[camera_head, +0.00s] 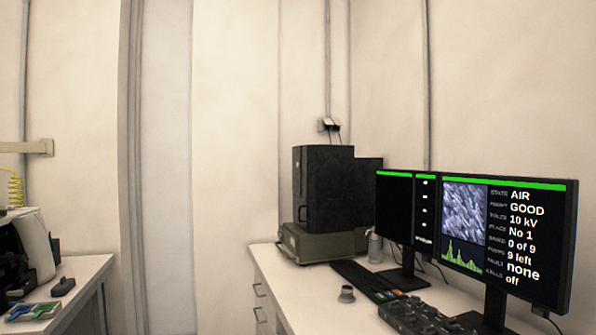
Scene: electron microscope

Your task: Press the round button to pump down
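My gripper is not in view. I cannot make out a round pump-down button. The right monitor (508,240) shows text that reads AIR, GOOD, 10 kV, No 1, 0 of 9, 9 left, none and off, beside a grey picture and a green graph. A black keyboard or panel (352,274) with small coloured keys at its near end lies on the right desk. A white and black machine (30,250), cut off by the left edge, stands on the left table. Its front details are too small to tell.
A second monitor (394,208) stands behind the first on the white desk (285,278). A black box (325,188), a small grey cup-like object (346,293) and a dark knobbed panel (418,316) are also there. The left table (88,268) holds a small black object (62,286).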

